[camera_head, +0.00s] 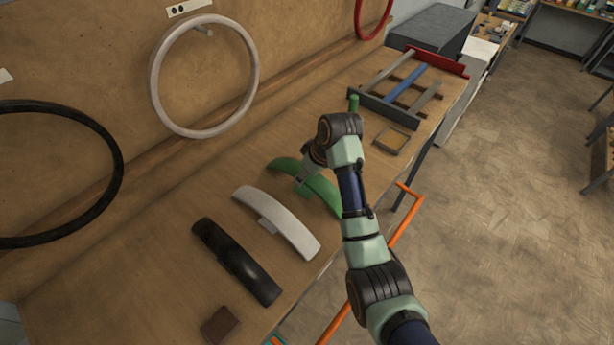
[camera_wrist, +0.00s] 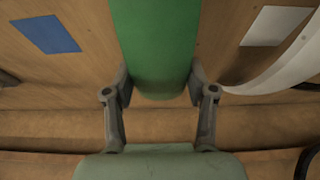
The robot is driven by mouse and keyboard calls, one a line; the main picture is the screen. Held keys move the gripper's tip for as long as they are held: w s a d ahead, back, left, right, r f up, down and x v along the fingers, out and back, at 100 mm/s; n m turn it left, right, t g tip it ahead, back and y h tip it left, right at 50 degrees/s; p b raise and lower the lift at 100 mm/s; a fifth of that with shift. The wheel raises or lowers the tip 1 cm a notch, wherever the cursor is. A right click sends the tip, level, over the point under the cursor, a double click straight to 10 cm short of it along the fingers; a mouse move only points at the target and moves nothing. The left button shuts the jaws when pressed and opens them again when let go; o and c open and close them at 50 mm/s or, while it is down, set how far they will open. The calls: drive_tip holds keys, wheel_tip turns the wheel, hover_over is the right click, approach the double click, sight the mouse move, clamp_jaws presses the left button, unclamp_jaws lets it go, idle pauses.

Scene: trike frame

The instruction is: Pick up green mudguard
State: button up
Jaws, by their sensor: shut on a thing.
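The green mudguard (camera_head: 322,189) is a curved strip at the middle of the wooden workbench in the head view, partly hidden by my arm. In the wrist view the green mudguard (camera_wrist: 154,45) runs from the top edge down between the fingers. My gripper (camera_wrist: 160,86) is shut on the mudguard, one finger against each side edge. In the head view my gripper (camera_head: 303,180) is at the mudguard's upper middle, partly hidden by my wrist. I cannot tell whether the mudguard is clear of the bench.
A frame rack (camera_head: 405,85) stands at the bench's far end. An orange tube frame (camera_head: 405,235) is beside the bench edge. Rims hang on the wall.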

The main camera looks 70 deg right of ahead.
wheel_tip(320, 180, up, 10)
drive_tip(key=shift+f, duration=0.1)
